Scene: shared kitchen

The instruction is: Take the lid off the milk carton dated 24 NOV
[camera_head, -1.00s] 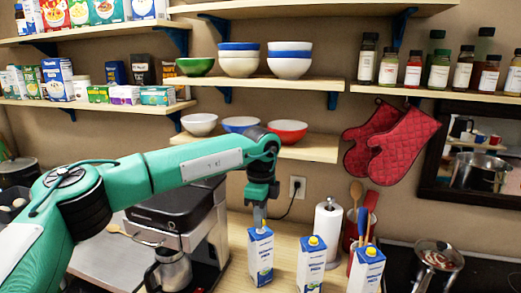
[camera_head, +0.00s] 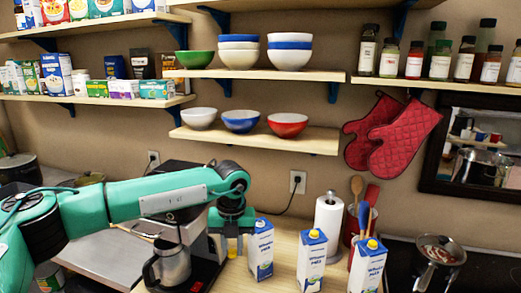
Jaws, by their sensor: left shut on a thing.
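Three blue and white milk cartons stand upright in a row on the wooden counter: a left one (camera_head: 261,250), a middle one (camera_head: 311,262) and a right one (camera_head: 367,268). The middle and right cartons have yellow lids, a middle lid (camera_head: 314,233) and a right lid (camera_head: 372,244). No yellow lid shows on top of the left carton. My left gripper (camera_head: 233,240) is just left of the left carton, pointing down, shut on a small yellow lid (camera_head: 232,251). The dates are too small to read. My right gripper is not in view.
A coffee machine with a metal jug (camera_head: 171,263) stands left of my gripper. A paper towel roll (camera_head: 327,223) and a utensil holder (camera_head: 361,222) stand behind the cartons. A pan (camera_head: 437,250) sits on the hob at right. Shelves with bowls hang above.

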